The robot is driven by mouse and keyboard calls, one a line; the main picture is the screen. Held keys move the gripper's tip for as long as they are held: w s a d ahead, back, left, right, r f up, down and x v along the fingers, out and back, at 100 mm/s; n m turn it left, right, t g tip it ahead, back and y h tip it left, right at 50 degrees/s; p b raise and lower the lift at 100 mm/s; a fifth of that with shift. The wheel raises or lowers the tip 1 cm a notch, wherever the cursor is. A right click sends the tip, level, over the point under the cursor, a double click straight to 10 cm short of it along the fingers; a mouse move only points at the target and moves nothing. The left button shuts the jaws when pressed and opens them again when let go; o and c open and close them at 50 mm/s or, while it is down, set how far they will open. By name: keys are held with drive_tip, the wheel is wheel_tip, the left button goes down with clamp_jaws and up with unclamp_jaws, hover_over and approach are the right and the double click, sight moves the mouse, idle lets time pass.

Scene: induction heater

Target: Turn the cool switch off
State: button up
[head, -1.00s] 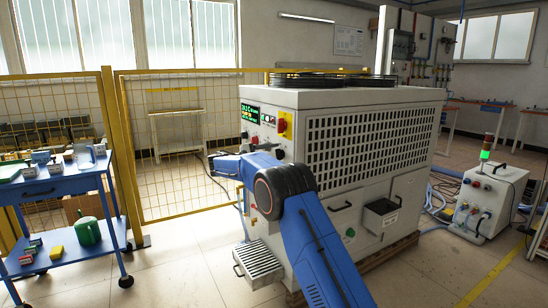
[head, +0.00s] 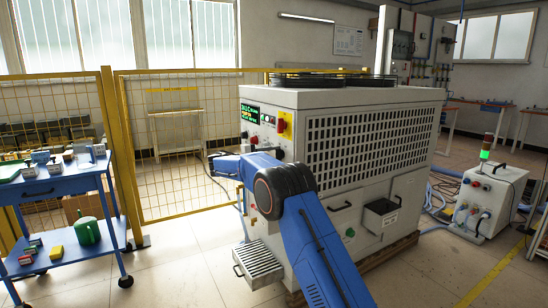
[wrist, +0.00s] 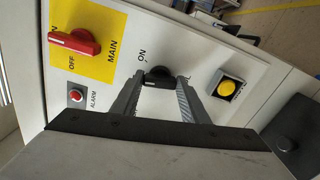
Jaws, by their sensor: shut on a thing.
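The cool switch (wrist: 158,77) is a black rotary knob on the white panel in the wrist view. The word ON is printed at its upper left; the lettering to its right is mostly hidden by a finger. My gripper (wrist: 160,92) has one finger on each side of the knob and is shut on it. The knob's exact pointer direction is hard to tell. In the head view the gripper is at the front panel of the white machine (head: 345,135), with my blue arm hiding part of that panel.
A green display (head: 250,114) is above the panel controls. A blue cart (head: 60,184) stands left, by a yellow fence (head: 180,215).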

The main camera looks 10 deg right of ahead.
idle(0.3)
drive_tip(key=o, duration=1.1)
drive_tip(key=shift+c, duration=0.2)
drive_tip(key=shift+a, duration=0.15)
drive_tip(key=v, duration=1.7)
drive_tip(key=shift+a, duration=0.1)
